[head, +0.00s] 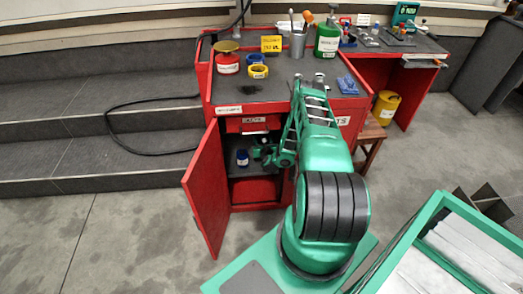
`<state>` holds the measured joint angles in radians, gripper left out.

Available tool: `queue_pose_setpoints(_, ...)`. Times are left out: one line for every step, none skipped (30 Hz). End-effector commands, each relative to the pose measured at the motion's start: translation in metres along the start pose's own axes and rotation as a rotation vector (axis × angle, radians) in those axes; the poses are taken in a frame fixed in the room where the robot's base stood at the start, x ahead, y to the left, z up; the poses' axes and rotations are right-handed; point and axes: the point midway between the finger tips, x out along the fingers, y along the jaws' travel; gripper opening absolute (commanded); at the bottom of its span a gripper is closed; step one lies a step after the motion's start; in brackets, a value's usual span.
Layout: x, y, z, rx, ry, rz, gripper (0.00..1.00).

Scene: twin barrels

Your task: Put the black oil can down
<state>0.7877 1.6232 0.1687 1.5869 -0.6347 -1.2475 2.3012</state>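My green arm reaches down to the open red cabinet (205,190). My gripper (262,152) is at the cabinet's opening, in front of the dark shelf space. It is small and dark there, and its fingers cannot be made out clearly. I cannot pick out a black oil can; if one is at the gripper, it blends into the dark interior. A small blue jar with a light label (242,158) stands on the shelf, just left of the gripper.
The cabinet door (207,192) hangs open on the left. A wooden stool (370,138) stands right.

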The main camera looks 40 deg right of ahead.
Motion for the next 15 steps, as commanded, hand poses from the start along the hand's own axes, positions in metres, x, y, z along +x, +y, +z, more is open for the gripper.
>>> queue_pose_setpoints(0.004,-0.001,-0.006,-0.001,0.001,-0.002,0.11)
queue_pose_setpoints(0.004,-0.001,-0.012,-0.002,0.003,-0.001,0.11)
queue_pose_setpoints(0.006,0.0,-0.017,-0.002,0.002,-0.001,0.11)
queue_pose_setpoints(0.007,0.0,-0.02,-0.001,0.001,0.0,0.11)
queue_pose_setpoints(0.007,0.0,-0.023,0.0,0.001,0.0,0.11)
queue_pose_setpoints(0.009,0.0,-0.026,0.0,0.001,-0.001,0.11)
queue_pose_setpoints(0.009,-0.001,-0.027,-0.001,0.0,-0.001,0.11)
queue_pose_setpoints(0.01,-0.001,-0.028,-0.001,0.0,-0.002,0.11)
queue_pose_setpoints(0.01,-0.001,-0.03,-0.001,0.0,-0.002,0.11)
queue_pose_setpoints(0.011,-0.001,-0.032,0.0,0.0,-0.001,0.11)
queue_pose_setpoints(0.011,-0.001,-0.035,0.0,0.001,-0.001,0.11)
queue_pose_setpoints(0.012,0.0,-0.04,0.0,0.001,0.0,0.11)
queue_pose_setpoints(0.014,0.0,-0.044,-0.002,0.001,0.0,0.11)
queue_pose_setpoints(0.015,0.0,-0.049,-0.002,0.001,0.0,0.11)
queue_pose_setpoints(0.017,0.0,-0.054,-0.002,0.001,0.0,0.11)
